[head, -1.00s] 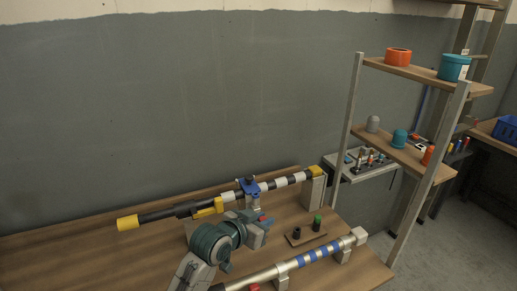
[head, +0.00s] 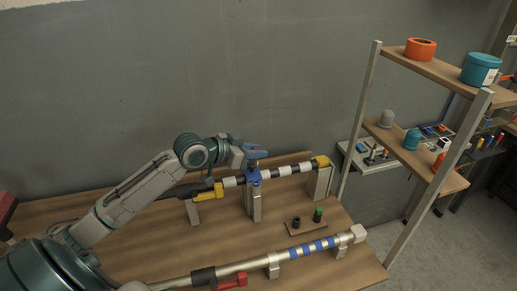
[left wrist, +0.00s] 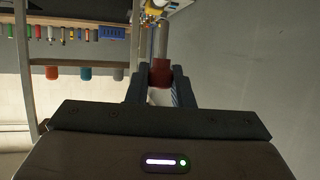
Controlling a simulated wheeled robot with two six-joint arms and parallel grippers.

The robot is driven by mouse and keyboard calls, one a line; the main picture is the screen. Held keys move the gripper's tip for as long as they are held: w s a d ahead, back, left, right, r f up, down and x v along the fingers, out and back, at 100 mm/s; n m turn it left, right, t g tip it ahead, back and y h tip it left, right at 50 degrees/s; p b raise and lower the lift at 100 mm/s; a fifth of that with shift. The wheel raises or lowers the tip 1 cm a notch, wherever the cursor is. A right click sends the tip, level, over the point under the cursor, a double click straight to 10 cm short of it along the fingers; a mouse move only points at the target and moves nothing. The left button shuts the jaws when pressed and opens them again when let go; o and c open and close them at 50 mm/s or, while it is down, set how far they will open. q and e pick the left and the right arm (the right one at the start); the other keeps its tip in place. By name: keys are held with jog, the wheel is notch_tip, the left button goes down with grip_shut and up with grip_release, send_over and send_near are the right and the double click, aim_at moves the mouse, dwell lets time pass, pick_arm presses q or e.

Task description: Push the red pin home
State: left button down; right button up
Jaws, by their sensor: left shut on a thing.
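My left gripper (head: 257,151) is shut on the red pin and holds it just above the blue clamp (head: 253,176) of the striped pole. In the left wrist view, the pin's red head (left wrist: 160,72) sits between the two dark fingers, with a grey shaft (left wrist: 161,40) pointing away from the gripper. In the head view the fingers cover most of the pin, so its contact with any hole cannot be told. The black-and-white striped pole (head: 288,170) has a yellow end and a yellow lever (head: 209,192). My right gripper is not in view.
A silver pole with blue bands (head: 312,248) and a red lever (head: 234,281) lies along the near side on stands. Between the poles, a small board (head: 307,228) holds a green peg and a black peg. A shelf rack (head: 418,165) stands at the right.

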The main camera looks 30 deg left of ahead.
aim_at(256, 165)
pick_arm(q)
jog(key=shift+f+b, duration=0.55)
jog(key=shift+f, duration=0.3)
jog(key=shift+w+f+b, duration=0.1)
jog(key=shift+f+b, duration=0.55)
jog(key=shift+f, duration=0.2)
jog(key=shift+f+b, duration=0.85)
jog(key=shift+f, duration=0.2)
jog(key=shift+p, duration=0.3)
jog(key=shift+f+b, duration=0.35)
jog(key=shift+f, duration=0.4)
jog(key=shift+f+b, duration=1)
jog(key=shift+f, duration=0.45)
